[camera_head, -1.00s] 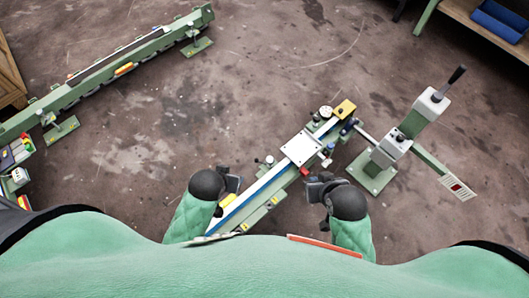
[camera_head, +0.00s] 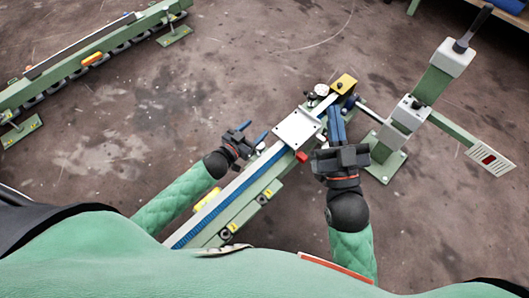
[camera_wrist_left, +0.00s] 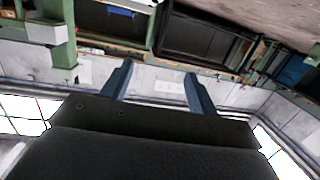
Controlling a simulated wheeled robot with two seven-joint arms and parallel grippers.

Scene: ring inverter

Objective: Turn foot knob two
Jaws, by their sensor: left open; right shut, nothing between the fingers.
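The green ring machine (camera_head: 232,213) runs diagonally from lower left to a white plate (camera_head: 299,128). Dark round knobs sit along its lower right side, one near the front (camera_head: 226,235) and another farther up (camera_head: 262,199). I cannot tell which knob is foot knob two. My left gripper (camera_head: 252,132) is open and empty, left of the white plate. Its two blue fingers also show apart in the left wrist view (camera_wrist_left: 158,85), with nothing between them. My right gripper (camera_head: 336,122) is shut and empty, right of the plate, covering part of the machine's far end.
A brass-coloured block (camera_head: 344,84) and a white-faced dial (camera_head: 321,90) sit at the far end. A green stand with a lever (camera_head: 445,70) and a foot pedal plate (camera_head: 489,159) are at the right. Another long green machine (camera_head: 85,62) is at upper left. The floor between is clear.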

